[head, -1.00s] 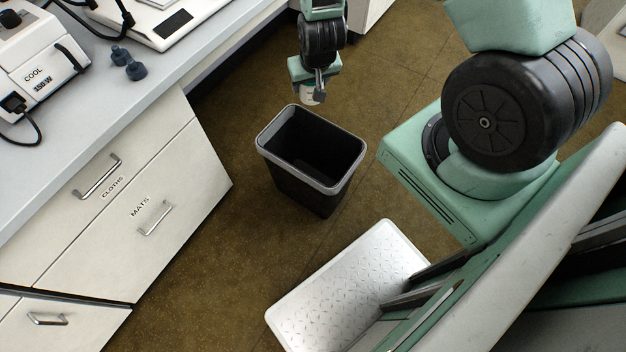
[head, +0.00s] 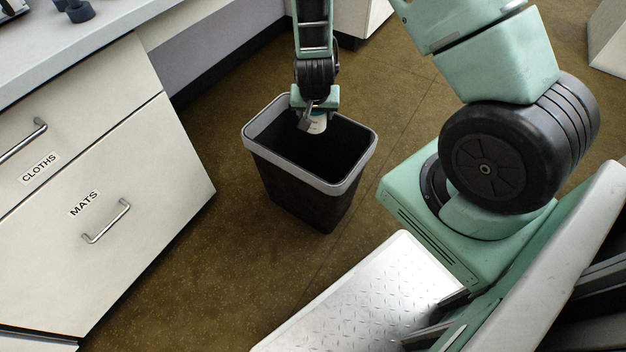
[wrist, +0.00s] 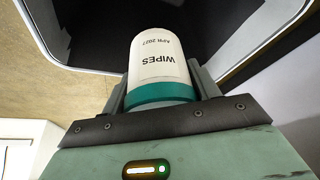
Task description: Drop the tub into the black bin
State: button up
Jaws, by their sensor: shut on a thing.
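The tub is a white cylinder with a teal band, marked WIPES and APR 2027, seen large in the wrist view (wrist: 160,62). In the head view the tub (head: 319,123) shows small below my wrist. My gripper (head: 311,121) is shut on the tub, its fingers on either side of it. The black bin (head: 306,190) stands on the floor with a grey rim and looks empty, though its bottom is dark. In the head view, the tub and fingertips appear over the far part of the bin's mouth. In the wrist view the bin's rim (wrist: 93,70) surrounds the tub's far end.
A white cabinet with drawers marked CLOTHS and MATS (head: 95,190) stands left of the bin, under a grey worktop (head: 110,22). Brown floor (head: 215,255) lies open around the bin. My own base is at the lower right.

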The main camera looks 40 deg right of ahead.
jog(key=shift+f+b, duration=2.95)
jog(key=shift+f, duration=0.15)
jog(key=o, duration=1.1)
jog(key=shift+r, duration=0.2)
jog(key=p+v, duration=0.8)
jog(key=v, duration=0.9)
jog(key=shift+s+a, duration=0.1)
